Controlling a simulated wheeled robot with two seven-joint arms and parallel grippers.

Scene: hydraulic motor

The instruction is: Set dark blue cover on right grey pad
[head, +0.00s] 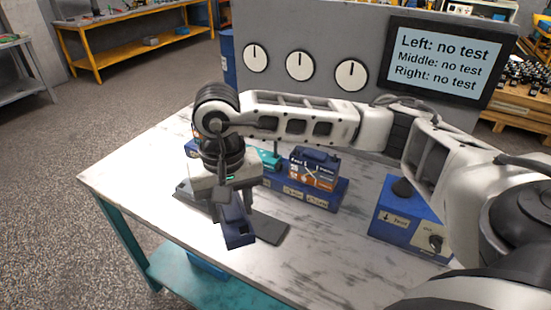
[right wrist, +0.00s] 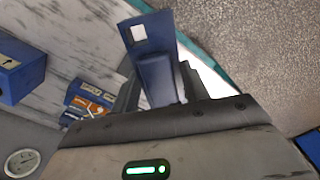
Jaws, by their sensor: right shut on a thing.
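My right gripper (head: 231,194) points down over the left front part of the table and is shut on the dark blue cover (head: 238,233). The cover has a square opening; in the right wrist view the cover (right wrist: 157,75) sticks out between the fingers. The right grey pad (head: 270,229) lies flat on the table, partly behind the cover. Another grey pad (head: 183,193) shows to the left, partly hidden by my gripper. The cover appears to be above the table, but its exact height over the pad is unclear. My left gripper is not in view.
A blue rack (head: 325,194) with a labelled motor-like part (head: 314,169) and a teal part (head: 269,159) stands behind my gripper. A blue test box (head: 402,222) stands to the right. The marble-look table (head: 315,245) is clear in front.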

